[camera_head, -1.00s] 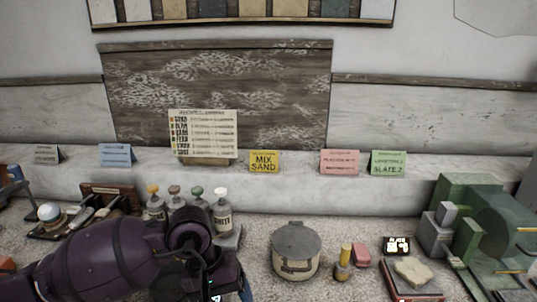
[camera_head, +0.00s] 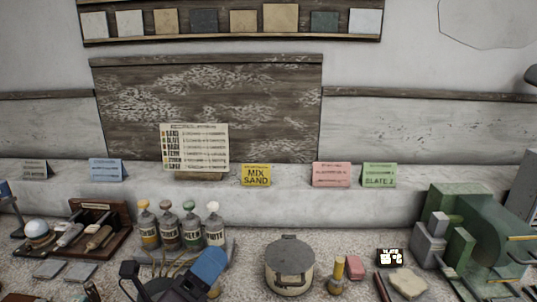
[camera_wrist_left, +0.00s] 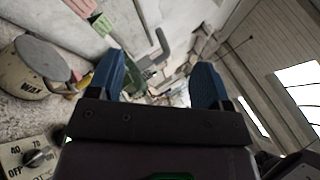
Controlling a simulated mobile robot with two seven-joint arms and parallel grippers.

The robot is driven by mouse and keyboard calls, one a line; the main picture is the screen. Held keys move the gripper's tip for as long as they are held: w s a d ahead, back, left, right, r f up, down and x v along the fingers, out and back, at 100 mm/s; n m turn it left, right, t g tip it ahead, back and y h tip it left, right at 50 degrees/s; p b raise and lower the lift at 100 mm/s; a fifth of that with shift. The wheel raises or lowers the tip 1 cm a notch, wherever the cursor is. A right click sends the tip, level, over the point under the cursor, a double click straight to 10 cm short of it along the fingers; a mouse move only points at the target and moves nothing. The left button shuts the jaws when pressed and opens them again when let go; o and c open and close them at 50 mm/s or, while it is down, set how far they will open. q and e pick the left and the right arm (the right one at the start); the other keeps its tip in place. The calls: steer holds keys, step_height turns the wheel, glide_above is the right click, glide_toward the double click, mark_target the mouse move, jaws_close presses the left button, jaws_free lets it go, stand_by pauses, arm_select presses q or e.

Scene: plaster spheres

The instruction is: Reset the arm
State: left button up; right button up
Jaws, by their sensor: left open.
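My left gripper (camera_head: 170,275) shows low in the head view, left of the centre, with a blue finger pointing up and to the right. It is in front of several capped bottles (camera_head: 190,232) and left of the lidded pot (camera_head: 290,265). In the left wrist view the same gripper (camera_wrist_left: 158,72) has its two blue fingers spread apart with nothing between them. The wrist view is strongly tilted. My right gripper is in neither view.
A wooden tool rack (camera_head: 95,232) stands at the left. A yellow card (camera_head: 256,175) reads "MIX SAND". A dial box (camera_wrist_left: 28,157) shows in the wrist view.

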arm_select(q)
steer(key=s+a+f+n+g+y, duration=0.25)
steer(key=a+f+n+y, duration=0.55)
steer(key=n, duration=0.4)
steer(key=s+a+f+n+g+y, duration=0.2)
steer(key=a+f+n+g+y, duration=0.1)
steer(key=a+f+n+y, duration=0.65)
steer(key=s+f+n+g+h, duration=0.1)
steer(key=s+f+n+g, duration=0.25)
steer(key=s, duration=0.25)
steer(key=s+a+f+n+g+h, duration=0.1)
steer(key=s+f+n+g, duration=0.1)
steer(key=s+n+g, duration=0.3)
steer(key=s+f+n+g+h, duration=0.1)
steer(key=s+f+n, duration=0.15)
steer(key=s, duration=0.45)
steer(key=w+f+m+t, duration=0.1)
steer(key=w+f+t, duration=0.6)
steer(key=f, duration=0.4)
steer(key=shift+t, duration=0.4)
